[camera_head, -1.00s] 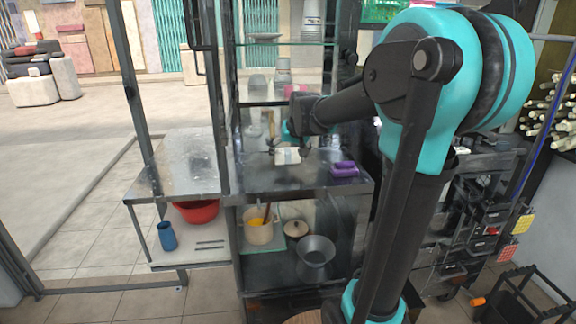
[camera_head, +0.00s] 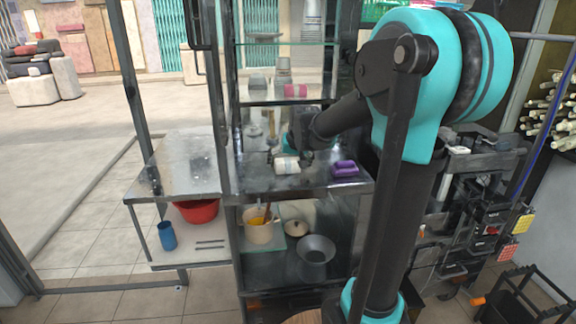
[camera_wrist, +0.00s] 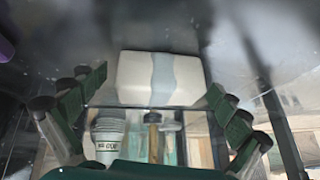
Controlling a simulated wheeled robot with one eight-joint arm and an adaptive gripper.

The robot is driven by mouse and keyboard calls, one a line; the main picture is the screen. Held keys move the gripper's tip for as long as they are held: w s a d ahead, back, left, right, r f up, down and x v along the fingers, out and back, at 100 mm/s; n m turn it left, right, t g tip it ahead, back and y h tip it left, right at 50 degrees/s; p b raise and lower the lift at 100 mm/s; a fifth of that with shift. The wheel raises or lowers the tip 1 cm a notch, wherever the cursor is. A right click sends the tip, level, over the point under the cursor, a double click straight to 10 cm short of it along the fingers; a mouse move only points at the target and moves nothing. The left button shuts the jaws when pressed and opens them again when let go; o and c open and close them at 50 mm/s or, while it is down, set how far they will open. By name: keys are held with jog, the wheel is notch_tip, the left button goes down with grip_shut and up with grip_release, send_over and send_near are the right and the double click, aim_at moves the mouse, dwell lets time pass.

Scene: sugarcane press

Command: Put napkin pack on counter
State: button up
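The napkin pack (camera_head: 287,166) is a small white block with a grey-blue band, clearest in the wrist view (camera_wrist: 187,82). It appears to lie on the dark counter (camera_head: 245,182), left of a purple pack. My gripper (camera_head: 289,156) is at the pack from behind, with a finger on each side of it. In the wrist view my gripper (camera_wrist: 158,81) has its fingers spread wide, with a narrow gap seeming to show between each fingertip and the pack. Contact under the pack is hard to see.
The purple pack (camera_head: 344,169) lies right of my gripper. Glass shelves with a pink roll (camera_head: 295,91) stand behind the counter. A metal side table (camera_head: 185,165) adjoins on the left. A pot (camera_head: 258,228) and a grey bowl (camera_head: 315,250) stand on the shelf below.

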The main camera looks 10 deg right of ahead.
jog(key=shift+r, duration=0.15)
jog(key=v, duration=1.2)
